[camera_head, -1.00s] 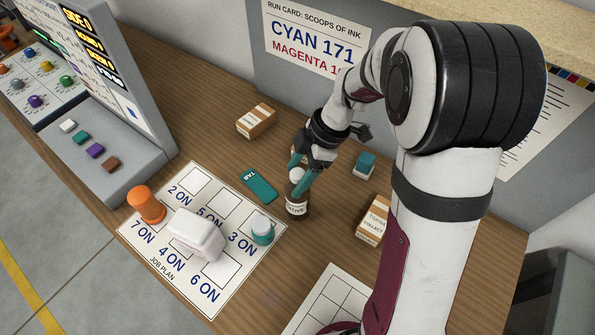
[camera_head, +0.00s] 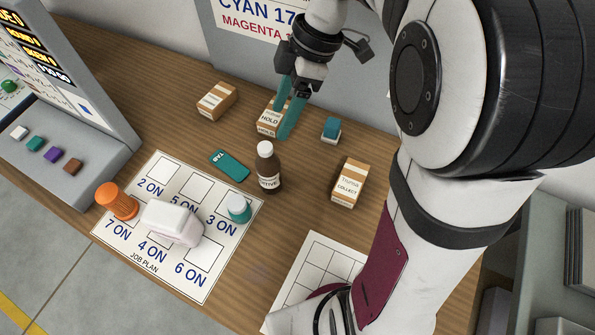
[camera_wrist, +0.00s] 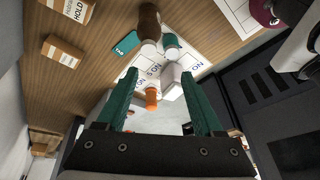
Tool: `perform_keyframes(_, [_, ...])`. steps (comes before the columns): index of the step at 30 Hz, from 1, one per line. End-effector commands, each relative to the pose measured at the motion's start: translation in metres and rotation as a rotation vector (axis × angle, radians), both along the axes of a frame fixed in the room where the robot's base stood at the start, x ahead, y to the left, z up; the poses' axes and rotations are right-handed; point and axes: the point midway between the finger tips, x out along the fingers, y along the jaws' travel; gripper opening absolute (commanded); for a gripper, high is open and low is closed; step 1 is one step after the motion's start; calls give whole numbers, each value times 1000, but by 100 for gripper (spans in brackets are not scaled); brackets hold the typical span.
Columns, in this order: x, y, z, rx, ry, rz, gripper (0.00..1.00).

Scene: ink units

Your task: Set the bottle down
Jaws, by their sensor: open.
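The brown bottle (camera_head: 268,172) with a white cap stands upright on the wooden table, just right of the job plan sheet. It also shows in the wrist view (camera_wrist: 148,22), near the top. My gripper (camera_head: 286,118) is open and empty. In the head view it is up and behind the bottle, apart from it, in front of the HOLD box (camera_head: 268,128). In the wrist view its teal fingers (camera_wrist: 160,98) are spread wide with nothing between them.
A teal tag (camera_head: 229,166), a COLLECT box (camera_head: 348,183), another box (camera_head: 216,101) and a blue-topped block (camera_head: 331,130) lie around the bottle.

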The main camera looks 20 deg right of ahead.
Motion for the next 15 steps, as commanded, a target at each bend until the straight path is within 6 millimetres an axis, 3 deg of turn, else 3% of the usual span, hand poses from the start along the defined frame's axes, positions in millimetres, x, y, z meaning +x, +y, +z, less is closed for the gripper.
perform_keyframes(4, [-74, 26, 6, -83, 213, -576, 69])
perform_keyframes(9, [-159, 38, -13, -159, 407, -1316, 69])
perform_keyframes(12, [-189, 38, -26, -173, 463, -1607, 69])
perform_keyframes(15, [-203, 37, -34, -175, 488, -1759, 69])
